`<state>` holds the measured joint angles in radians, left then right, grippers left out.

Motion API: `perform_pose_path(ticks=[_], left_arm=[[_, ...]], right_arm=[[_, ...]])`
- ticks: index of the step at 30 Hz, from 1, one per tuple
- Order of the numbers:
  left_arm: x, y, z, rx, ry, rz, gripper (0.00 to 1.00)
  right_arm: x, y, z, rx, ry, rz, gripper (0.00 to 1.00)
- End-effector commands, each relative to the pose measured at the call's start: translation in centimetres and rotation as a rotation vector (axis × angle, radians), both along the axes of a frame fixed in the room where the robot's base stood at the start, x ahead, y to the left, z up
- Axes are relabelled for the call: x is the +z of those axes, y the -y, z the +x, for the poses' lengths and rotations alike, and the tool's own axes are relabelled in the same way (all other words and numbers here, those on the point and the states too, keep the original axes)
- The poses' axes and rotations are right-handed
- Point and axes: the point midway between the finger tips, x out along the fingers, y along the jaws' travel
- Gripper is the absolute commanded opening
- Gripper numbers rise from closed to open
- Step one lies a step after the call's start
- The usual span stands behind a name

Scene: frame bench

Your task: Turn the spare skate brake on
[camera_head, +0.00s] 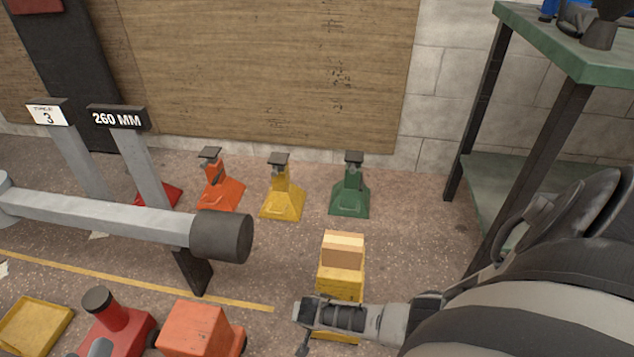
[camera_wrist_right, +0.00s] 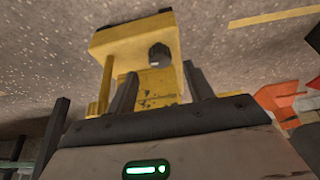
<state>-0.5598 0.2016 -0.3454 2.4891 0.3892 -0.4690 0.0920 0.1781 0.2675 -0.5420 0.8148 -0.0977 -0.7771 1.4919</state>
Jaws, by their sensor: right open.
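The likely spare skate is a yellow unit (camera_head: 341,279) with a pale wooden block (camera_head: 343,248) on top, standing on the floor at lower centre. My right gripper (camera_head: 303,327) crosses in front of it and hides its lower part. In the right wrist view, a yellow body (camera_wrist_right: 158,88) with a black knob (camera_wrist_right: 159,54) and a yellow post or lever (camera_wrist_right: 102,88) at its left lies ahead of the fingers. My right gripper (camera_wrist_right: 160,80) is open, its dark fingers apart on either side of the yellow body. Contact cannot be told. My left gripper is out of view.
Orange (camera_head: 222,193), yellow (camera_head: 281,203) and green (camera_head: 349,196) stands line the wall. A grey beam (camera_head: 100,212) with a black end fills the left. Red and orange units (camera_head: 195,330) stand at lower left. A green table (camera_head: 590,55) is at right.

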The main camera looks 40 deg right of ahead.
Motion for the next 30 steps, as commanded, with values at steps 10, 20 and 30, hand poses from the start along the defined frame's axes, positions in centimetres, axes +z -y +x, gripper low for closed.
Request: perform_pose_path(ticks=[10, 20, 30], left_arm=[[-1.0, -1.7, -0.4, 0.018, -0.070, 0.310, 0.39], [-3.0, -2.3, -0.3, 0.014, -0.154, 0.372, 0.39], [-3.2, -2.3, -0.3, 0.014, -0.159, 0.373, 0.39]], right_arm=[[8.5, -2.6, -2.1, -0.002, -0.001, 0.002, 0.52], [11.0, -3.5, -2.8, -0.001, -0.001, 0.000, 0.52], [10.9, -3.5, -2.8, -0.001, -0.001, 0.000, 0.52]])
